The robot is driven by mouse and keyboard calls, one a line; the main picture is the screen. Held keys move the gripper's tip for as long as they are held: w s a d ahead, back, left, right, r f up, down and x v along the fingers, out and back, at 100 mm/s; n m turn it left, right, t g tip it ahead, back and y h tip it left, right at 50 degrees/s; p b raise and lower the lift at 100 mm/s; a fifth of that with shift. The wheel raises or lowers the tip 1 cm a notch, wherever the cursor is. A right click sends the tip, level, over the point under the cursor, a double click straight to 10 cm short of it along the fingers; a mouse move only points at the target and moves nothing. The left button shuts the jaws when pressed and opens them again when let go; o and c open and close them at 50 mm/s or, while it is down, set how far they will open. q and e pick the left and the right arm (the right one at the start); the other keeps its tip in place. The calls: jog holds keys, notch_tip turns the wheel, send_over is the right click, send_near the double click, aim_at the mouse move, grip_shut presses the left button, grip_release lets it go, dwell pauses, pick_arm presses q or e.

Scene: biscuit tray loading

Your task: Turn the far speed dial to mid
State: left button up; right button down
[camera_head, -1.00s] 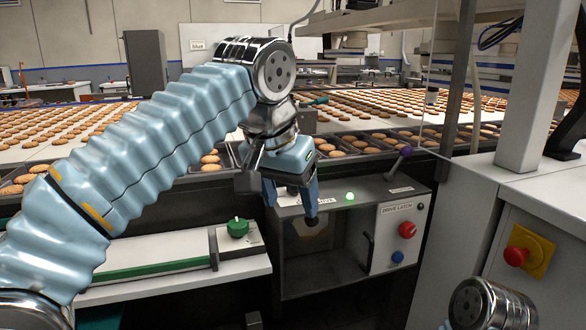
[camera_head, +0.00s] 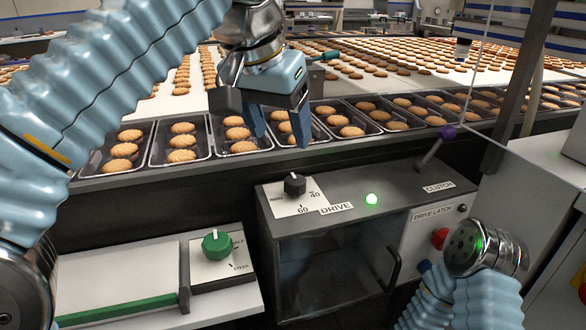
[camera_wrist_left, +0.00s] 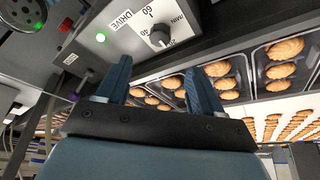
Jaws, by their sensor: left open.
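The black speed dial (camera_head: 294,186) stands on a white scale plate with 40 and 60 marks, on top of the grey drive box (camera_head: 390,188). In the left wrist view the dial (camera_wrist_left: 159,37) sits beyond the fingertips, by the words DRIVE and MIN. My left gripper (camera_head: 280,130) is open and empty, in front of the biscuit trays in the picture and apart from the dial. Both fingers (camera_wrist_left: 160,75) show spread in the left wrist view. A green dial (camera_head: 216,245) marked HALF and STEEP sits on the lower left panel. My right gripper is not in view.
A green light (camera_head: 372,199) and a purple-knobbed clutch lever (camera_head: 447,133) are right of the dial. A red button (camera_head: 440,238) is on the drive latch panel. Biscuit trays (camera_head: 176,146) line up behind the box. My right arm is at lower right.

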aim_at(294, 181)
pick_arm(q)
jog(key=x, duration=1.2)
jog(key=shift+f, duration=0.1)
jog(key=c, duration=1.1)
